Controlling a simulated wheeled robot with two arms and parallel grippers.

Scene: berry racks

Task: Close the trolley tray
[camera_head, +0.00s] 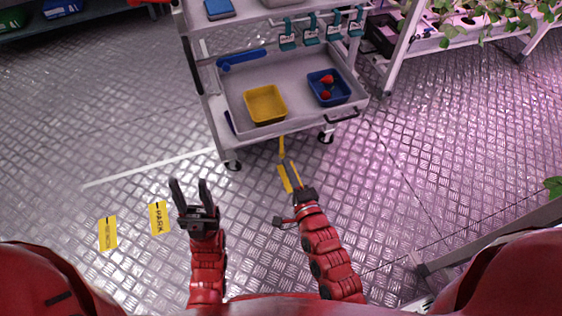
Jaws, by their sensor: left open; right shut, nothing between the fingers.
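The trolley (197,80) stands ahead of me, at the top middle of the head view. Its lower tray (290,127) is grey, with a dark handle (342,117) on the right part of its front edge. The tray appears pulled out towards me. It holds a yellow container (265,104) and a blue container (329,88) with red berries. My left gripper (190,186) is open and empty, below and left of the tray. My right gripper (291,169) is shut and empty, pointing towards the tray's front and apart from it.
A blue tool (243,57) lies at the back of the tray. A plant rack (400,50) stands at the right. Yellow floor labels (159,218) lie on the open metal floor at the left.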

